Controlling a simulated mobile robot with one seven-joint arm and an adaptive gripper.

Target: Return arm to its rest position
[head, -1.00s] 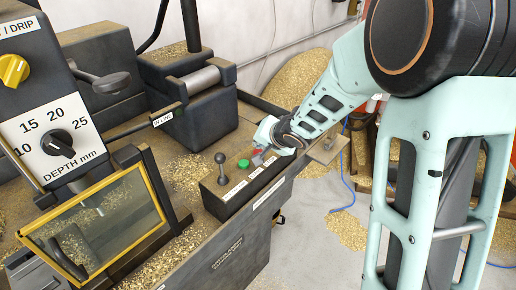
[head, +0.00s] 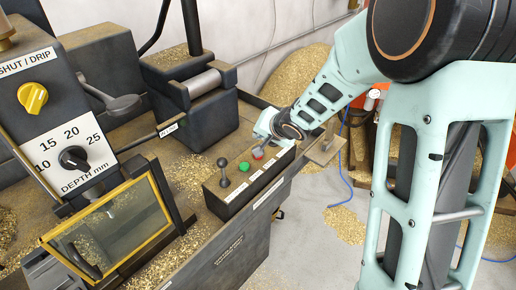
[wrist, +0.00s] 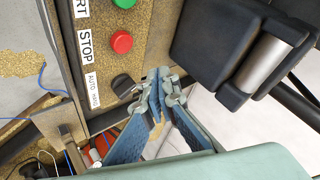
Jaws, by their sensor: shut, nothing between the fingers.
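My arm reaches in from the right in the head view, its links pale green and black. My gripper (head: 270,148) is over the far end of the black control box, close to the red button (head: 257,152). In the wrist view my gripper (wrist: 160,88) is shut and empty, its blue pads together. There its tips are beside a black switch (wrist: 123,86) labelled AUTO, and the red STOP button (wrist: 121,42) is apart from them. I cannot tell how high the tips are above the panel.
The control box also carries a green button (head: 244,167) and a ball-topped lever (head: 223,168). The drilling machine with its depth dial (head: 73,157) and yellow-framed guard (head: 112,222) stands at left. Brass chips litter the bench. Open floor (head: 300,235) lies to the right.

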